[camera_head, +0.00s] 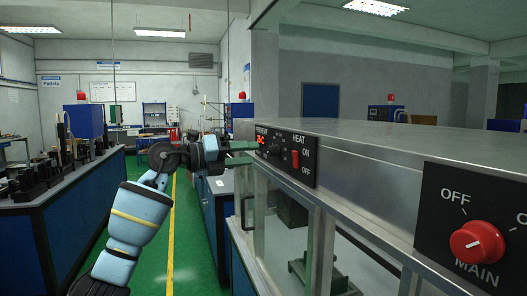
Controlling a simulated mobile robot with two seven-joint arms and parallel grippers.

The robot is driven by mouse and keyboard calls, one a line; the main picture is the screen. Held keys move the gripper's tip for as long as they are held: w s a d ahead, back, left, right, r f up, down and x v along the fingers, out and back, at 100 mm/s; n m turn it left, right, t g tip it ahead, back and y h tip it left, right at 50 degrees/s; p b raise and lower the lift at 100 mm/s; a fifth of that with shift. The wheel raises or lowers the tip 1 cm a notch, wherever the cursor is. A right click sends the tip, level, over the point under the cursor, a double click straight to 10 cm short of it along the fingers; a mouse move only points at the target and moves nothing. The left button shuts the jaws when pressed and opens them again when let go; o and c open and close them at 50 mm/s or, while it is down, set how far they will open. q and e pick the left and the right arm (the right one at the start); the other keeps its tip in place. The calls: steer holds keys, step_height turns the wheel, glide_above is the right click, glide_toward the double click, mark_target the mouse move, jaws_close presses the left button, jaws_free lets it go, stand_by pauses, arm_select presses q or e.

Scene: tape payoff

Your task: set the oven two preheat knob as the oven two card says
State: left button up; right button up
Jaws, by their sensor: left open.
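My left gripper (246,152) reaches from the left to the far end of a black control panel (307,173) on a steel cabinet. Its two dark fingers are apart, close to a small dark knob (274,147) under a partly hidden label that seems to read PREHEAT. I cannot tell whether the fingers touch the knob or where it points. A red display (262,142) beside it is partly hidden and too small to read surely. I cannot make out an oven two card. My right gripper is not in view.
A red HEAT switch (295,159) marked ON and OFF sits just right of the knob. A red MAIN knob (478,243) is on a nearer panel. The steel cabinet (365,150) fills the right. A blue workbench (65,215) stands left, beyond a green aisle.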

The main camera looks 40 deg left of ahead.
mark_target(269, 152)
arm_select(q)
steer(key=x, duration=0.4)
steer(key=shift+r+p, duration=0.25)
steer(key=shift+p, duration=0.15)
steer(key=shift+w+d+f, duration=0.2)
steer(key=shift+w+d, duration=0.15)
steer(key=shift+w, duration=0.35)
steer(key=shift+c, duration=0.2)
steer(key=c, duration=0.9)
